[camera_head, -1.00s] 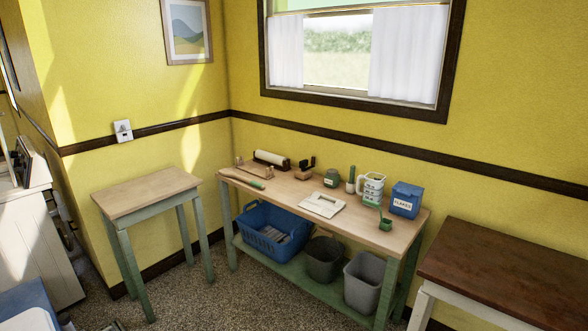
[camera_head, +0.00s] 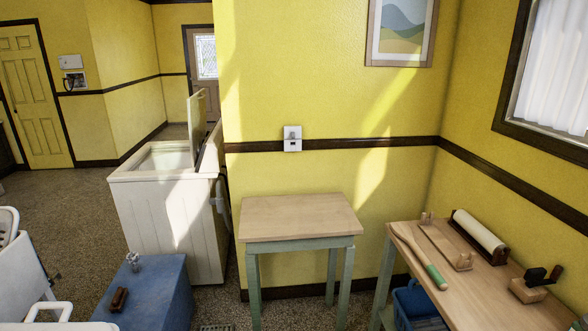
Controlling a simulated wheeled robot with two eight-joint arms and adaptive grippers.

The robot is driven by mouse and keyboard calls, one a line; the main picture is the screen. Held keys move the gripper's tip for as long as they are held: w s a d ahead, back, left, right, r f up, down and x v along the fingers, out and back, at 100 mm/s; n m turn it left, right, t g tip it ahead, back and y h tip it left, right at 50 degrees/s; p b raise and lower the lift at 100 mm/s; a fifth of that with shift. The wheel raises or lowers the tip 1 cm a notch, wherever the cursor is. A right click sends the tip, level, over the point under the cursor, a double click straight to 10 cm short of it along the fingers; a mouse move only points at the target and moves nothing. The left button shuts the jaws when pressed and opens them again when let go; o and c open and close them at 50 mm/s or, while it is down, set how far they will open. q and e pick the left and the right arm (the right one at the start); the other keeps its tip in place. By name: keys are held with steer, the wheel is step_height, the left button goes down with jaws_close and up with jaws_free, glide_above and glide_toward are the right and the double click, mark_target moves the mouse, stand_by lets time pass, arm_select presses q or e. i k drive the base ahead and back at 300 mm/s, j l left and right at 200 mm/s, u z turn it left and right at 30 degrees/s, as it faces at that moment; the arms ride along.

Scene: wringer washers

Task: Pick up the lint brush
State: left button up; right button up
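A small brown object (camera_head: 119,299), perhaps a brush, lies on top of a blue box-like stand (camera_head: 160,290) at the lower left. On the wooden workbench (camera_head: 490,300) at the right lie a wooden paddle with a green handle (camera_head: 421,257), a white roll in a dark holder (camera_head: 479,232) and a wooden block with a black handle (camera_head: 534,284). I cannot tell for certain which of these is the lint brush. Neither of my grippers shows in the head view.
A small table (camera_head: 299,217) with a bare top stands in the middle against the yellow wall. A white chest with its lid raised (camera_head: 170,215) stands behind the blue stand. White appliances (camera_head: 25,275) edge the lower left. Speckled floor is open at the far left.

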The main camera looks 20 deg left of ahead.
mark_target(121, 293)
steer(key=i+j+u, duration=0.1)
steer(key=i+u, duration=0.15)
steer(key=u, duration=0.2)
steer(key=i+u, duration=0.25)
steer(key=u, duration=0.25)
steer(key=i+l+u, duration=0.1)
steer(key=i+u, duration=0.15)
steer(key=u, duration=0.2)
steer(key=i+l+u, duration=0.2)
steer(key=u, duration=0.25)
steer(key=i+l+u, duration=0.2)
steer(key=u, duration=0.3)
steer(key=i+l+u, duration=0.15)
steer(key=u, duration=0.25)
steer(key=i+l+u, duration=0.55)
steer(key=u, duration=0.25)
steer(key=i+l+u, duration=0.1)
steer(key=l+u, duration=0.3)
